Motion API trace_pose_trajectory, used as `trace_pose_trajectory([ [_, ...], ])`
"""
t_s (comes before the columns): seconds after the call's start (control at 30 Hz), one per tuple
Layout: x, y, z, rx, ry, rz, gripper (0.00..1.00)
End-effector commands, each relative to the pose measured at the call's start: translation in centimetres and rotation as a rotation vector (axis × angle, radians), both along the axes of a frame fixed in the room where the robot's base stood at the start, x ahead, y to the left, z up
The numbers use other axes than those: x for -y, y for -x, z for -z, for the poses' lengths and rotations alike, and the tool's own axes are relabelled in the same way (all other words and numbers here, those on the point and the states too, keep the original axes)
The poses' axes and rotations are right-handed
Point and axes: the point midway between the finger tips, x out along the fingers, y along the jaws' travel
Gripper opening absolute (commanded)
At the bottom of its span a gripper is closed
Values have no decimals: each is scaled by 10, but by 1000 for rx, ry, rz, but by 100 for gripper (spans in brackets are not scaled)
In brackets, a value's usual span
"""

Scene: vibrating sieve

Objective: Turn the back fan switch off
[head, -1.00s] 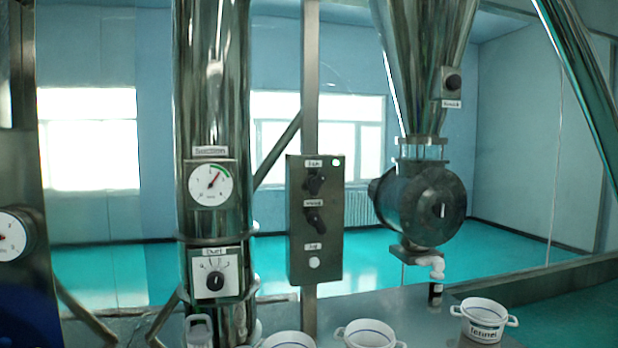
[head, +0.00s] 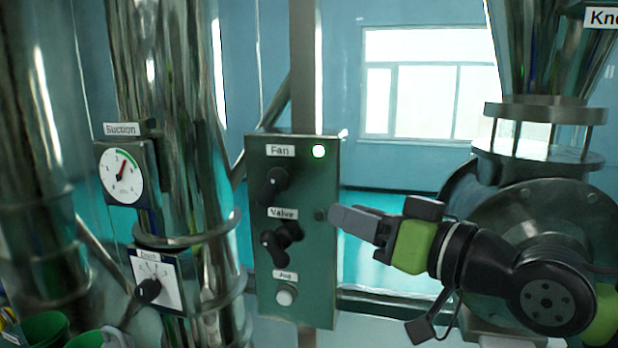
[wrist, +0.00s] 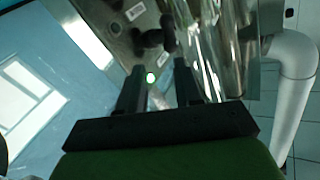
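The fan switch (head: 272,185) is a black rotary knob under the "Fan" label on a dark upright panel (head: 322,240). My gripper (head: 345,218) is right of the panel, at about the height between the fan and valve knobs. In the wrist view the two fingers of my gripper (wrist: 160,72) are apart with nothing between them.
Below the fan switch are the valve knob (head: 280,245) and a pale jog button (head: 286,295). A round metal housing (head: 520,200) is behind my arm at right.

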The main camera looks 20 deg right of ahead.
Motion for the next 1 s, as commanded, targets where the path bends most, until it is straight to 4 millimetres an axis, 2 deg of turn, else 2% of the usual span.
trace_pose_trajectory([
  [0.17, -9, -18, 0, -1, 0, -4, 35],
  [0.5, -44, -97, -2, -3, -1, -6, 35],
  [0.7, -60, -133, -2, 0, -1, -4, 35],
  [0.83, -64, -143, -1, 1, -2, -3, 35],
  [1.0, -64, -144, 0, 2, -2, -1, 35],
])
